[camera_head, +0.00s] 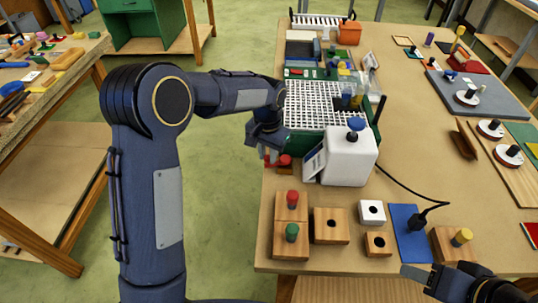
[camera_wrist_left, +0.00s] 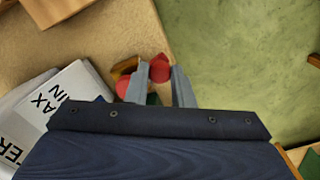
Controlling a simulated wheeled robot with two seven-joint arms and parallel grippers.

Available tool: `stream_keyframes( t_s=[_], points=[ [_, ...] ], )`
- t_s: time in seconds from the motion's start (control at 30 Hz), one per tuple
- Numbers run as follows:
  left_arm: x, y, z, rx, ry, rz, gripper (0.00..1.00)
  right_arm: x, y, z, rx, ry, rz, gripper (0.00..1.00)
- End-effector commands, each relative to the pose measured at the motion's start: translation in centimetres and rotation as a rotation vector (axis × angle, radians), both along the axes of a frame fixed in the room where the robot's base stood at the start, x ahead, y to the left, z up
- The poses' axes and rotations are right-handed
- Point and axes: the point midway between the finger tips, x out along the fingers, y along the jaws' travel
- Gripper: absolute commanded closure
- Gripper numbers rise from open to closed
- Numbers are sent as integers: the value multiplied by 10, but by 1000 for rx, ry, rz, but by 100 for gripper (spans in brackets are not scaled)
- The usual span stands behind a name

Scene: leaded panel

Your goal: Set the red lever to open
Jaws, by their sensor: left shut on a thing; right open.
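The red lever (camera_head: 285,161) is at the left edge of the table, beside the white box, and partly hidden by my left gripper (camera_head: 270,155). In the left wrist view, the red lever (camera_wrist_left: 159,68) sits between the two grey fingers of my left gripper (camera_wrist_left: 160,88), which is shut on it. A second red round part (camera_wrist_left: 123,88) lies just outside the left finger. The lever's base is mostly hidden, so I cannot tell its setting. My right gripper (camera_head: 432,280) is open and empty near the front right of the table.
A white box (camera_head: 348,158) with a blue knob and a printed label stands right of the lever. A white grid rack (camera_head: 315,105) is behind it. Wooden blocks (camera_head: 331,226) with red and green knobs nearby, and a blue plate (camera_head: 409,232) with a black cable, lie in front.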

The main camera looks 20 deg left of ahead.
Motion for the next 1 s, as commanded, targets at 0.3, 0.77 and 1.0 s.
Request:
stream_keyframes(
  t_s=[0.3,0.77,1.0],
  points=[
    [4,2,1,0,-3,-67,100,0,0,1,0,0,0,52],
    [4,2,1,0,-3,-71,71,0,0,1,0,0,0,52],
    [4,2,0,0,-2,-71,57,0,0,1,0,0,0,52]
  ],
)
